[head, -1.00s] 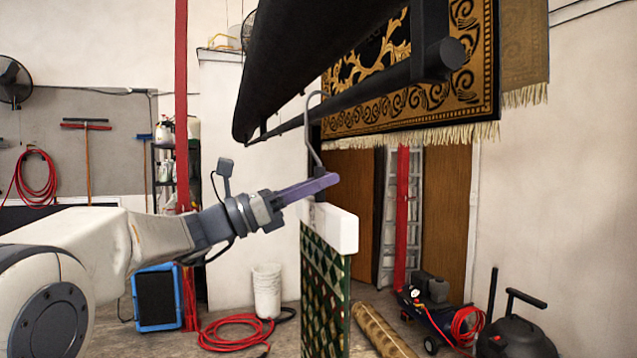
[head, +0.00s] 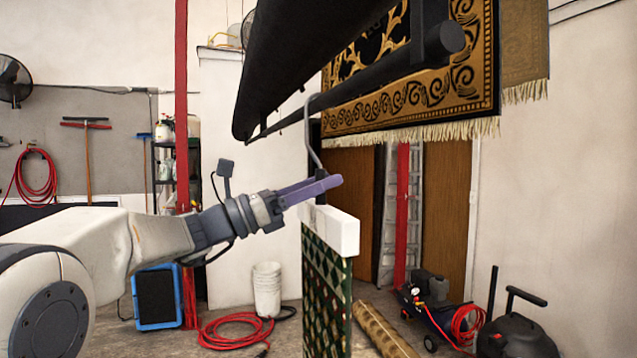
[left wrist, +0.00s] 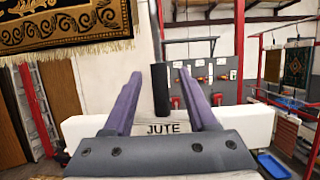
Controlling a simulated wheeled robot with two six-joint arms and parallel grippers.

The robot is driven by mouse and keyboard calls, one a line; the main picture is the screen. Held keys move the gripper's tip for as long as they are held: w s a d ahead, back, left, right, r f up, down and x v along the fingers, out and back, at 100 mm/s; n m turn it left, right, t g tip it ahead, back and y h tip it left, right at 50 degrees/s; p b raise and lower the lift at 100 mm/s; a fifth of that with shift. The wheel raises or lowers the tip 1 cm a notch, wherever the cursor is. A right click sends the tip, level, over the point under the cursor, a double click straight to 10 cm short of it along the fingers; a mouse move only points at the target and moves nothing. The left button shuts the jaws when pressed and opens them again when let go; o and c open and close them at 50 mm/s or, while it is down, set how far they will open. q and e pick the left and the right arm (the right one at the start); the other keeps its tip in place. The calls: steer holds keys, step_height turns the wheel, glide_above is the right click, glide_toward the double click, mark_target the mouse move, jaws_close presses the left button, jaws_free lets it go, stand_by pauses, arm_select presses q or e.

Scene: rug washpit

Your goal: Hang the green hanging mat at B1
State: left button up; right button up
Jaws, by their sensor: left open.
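The green patterned mat (head: 326,290) hangs upright from a white bar (head: 340,235) with a grey hook (head: 307,135) above it. The hook's top curls at the thin dark rail (head: 365,90); it looks hung over it, but contact is hard to tell. My left gripper (head: 326,182) is open, with its purple fingers on either side of the hook's black stem. The left wrist view shows this stem (left wrist: 160,92) between the parted fingers, and the white bar (left wrist: 245,123) lettered "JUTE" behind. No B1 marking is readable. My right gripper is not in view.
A black-and-gold fringed rug (head: 430,95) hangs at right beyond the rail. A large black roll (head: 300,50) is overhead. On the floor are a rolled rug (head: 383,332), a white bucket (head: 267,290), a red hose (head: 235,330) and a black vacuum (head: 515,335).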

arm_select(q)
steer(key=shift+a+f+b, duration=0.2)
steer(key=shift+a+b, duration=0.1)
steer(key=b+v, duration=0.5)
steer(key=v, duration=0.4)
steer(key=s+f+m+g+y, duration=0.15)
steer(key=f+y, duration=0.45)
steer(key=f, duration=1)
steer(key=s+f+m+g+y, duration=0.1)
steer(key=s+f+m+y, duration=0.35)
steer(key=f, duration=1.15)
steer(key=s+a+f+m+g+y, duration=0.1)
steer(key=s+a+f+m+y, duration=0.4)
steer(key=f+m, duration=0.25)
steer(key=s+a+f+m+g+y, duration=0.1)
steer(key=s+a+f+m+y, duration=0.35)
steer(key=f+m, duration=0.35)
steer(key=s+d+r+m+g+b, duration=0.1)
steer(key=s+d+r+m+g, duration=0.1)
steer(key=s+d+m, duration=0.5)
steer(key=s+d, duration=0.6)
steer(key=s, duration=0.1)
steer(key=shift+d+r, duration=0.15)
steer(key=shift+r, duration=0.25)
